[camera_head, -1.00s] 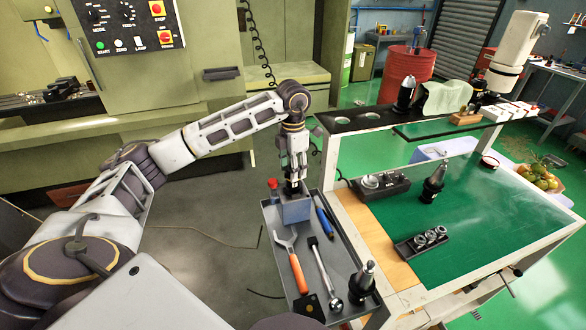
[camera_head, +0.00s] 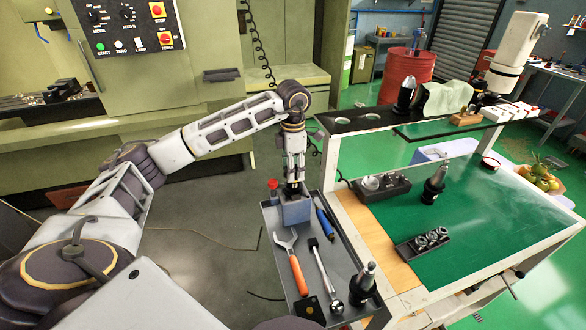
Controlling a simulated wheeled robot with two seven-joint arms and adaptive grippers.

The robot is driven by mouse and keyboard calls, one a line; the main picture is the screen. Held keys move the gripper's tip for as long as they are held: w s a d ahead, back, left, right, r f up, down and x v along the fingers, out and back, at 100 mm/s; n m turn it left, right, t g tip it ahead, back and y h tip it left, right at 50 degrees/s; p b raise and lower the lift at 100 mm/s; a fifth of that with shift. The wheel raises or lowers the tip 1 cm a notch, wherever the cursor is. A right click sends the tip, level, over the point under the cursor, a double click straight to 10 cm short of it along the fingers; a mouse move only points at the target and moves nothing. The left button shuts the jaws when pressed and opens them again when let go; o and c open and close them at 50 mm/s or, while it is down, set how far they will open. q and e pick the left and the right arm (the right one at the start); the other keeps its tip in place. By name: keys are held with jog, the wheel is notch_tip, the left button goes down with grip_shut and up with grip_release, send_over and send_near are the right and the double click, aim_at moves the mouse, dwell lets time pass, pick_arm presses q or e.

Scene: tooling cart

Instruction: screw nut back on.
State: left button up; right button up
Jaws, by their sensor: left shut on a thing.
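My left gripper (camera_head: 293,187) points straight down over a blue block-shaped holder (camera_head: 296,211) at the far end of a grey tray. Its fingers are shut on a small dark part at the top of the holder, which looks like the nut. The fingers hide most of this part, so I cannot see its thread or how it sits. My right gripper does not show.
The grey tray (camera_head: 277,245) also holds an orange-handled spanner (camera_head: 298,273), a second wrench (camera_head: 325,273), a blue-handled tool (camera_head: 324,216) and a black tool holder (camera_head: 363,284). Collet racks (camera_head: 423,240) and another tool holder (camera_head: 434,186) stand on the green cart top (camera_head: 480,220).

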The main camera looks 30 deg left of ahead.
pick_arm(q)
jog(key=shift+m+b, duration=0.55)
jog(key=shift+m, duration=2.15)
jog(key=o, duration=1.3)
jog(key=shift+n+p, duration=0.45)
jog(key=shift+n, duration=2.55)
